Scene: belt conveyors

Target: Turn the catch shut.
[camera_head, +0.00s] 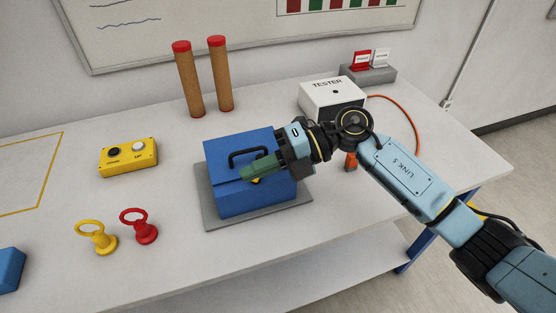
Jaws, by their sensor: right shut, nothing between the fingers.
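A blue box (225,197) with a black handle (236,157) on its lid stands on a grey mat (210,215). The lid looks closed. A small yellow part (256,181), perhaps the catch, shows at the box's front just below my fingers; most of it is hidden, so I cannot tell which way it is turned. My right gripper (247,173) has green fingers, shut and empty, reaching in from the right across the front of the lid. I cannot tell whether they touch the box or the yellow part. My left gripper is out of view.
A yellow button box (128,157) and yellow (98,238) and red (140,227) ring-topped pieces stand left. Two red-capped posts (188,80) stand behind. A white tester (330,97) with an orange cable is back right. Part of a blue block (10,270) shows lower left.

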